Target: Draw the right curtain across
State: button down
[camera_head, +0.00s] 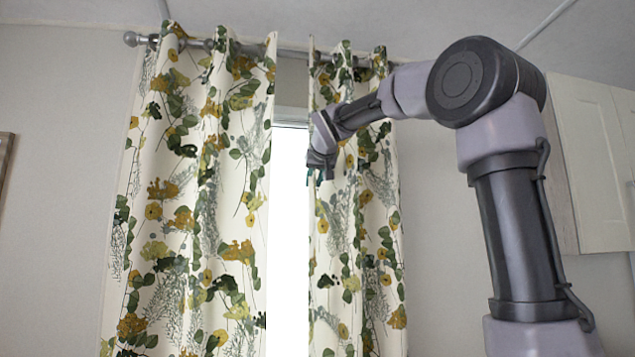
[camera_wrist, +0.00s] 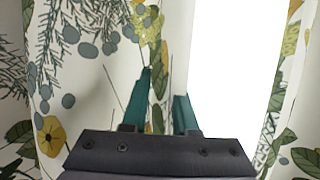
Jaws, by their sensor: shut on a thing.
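The right curtain (camera_head: 362,250), cream with green leaves and yellow flowers, hangs gathered on the right side of the window. My gripper (camera_head: 316,174) is at its inner edge, in the upper half of the cloth. In the wrist view, my gripper's two teal fingers (camera_wrist: 163,98) are a little apart, with the patterned cloth edge between them. My gripper is shut on the right curtain's edge. My arm hides part of the curtain's upper right side.
The left curtain (camera_head: 190,200) hangs on the other side. A bright strip of window (camera_head: 287,240) shows between the curtains. Both hang from a grey rod (camera_head: 290,52). A pale wall cupboard (camera_head: 592,160) is at the right, and a frame edge (camera_head: 5,168) at the far left.

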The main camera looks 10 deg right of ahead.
jog(key=a, duration=1)
jog(key=shift+a, duration=0.1)
jog(key=c, duration=0.7)
grip_release()
jog(key=shift+a, duration=0.15)
jog(key=v, duration=1.1)
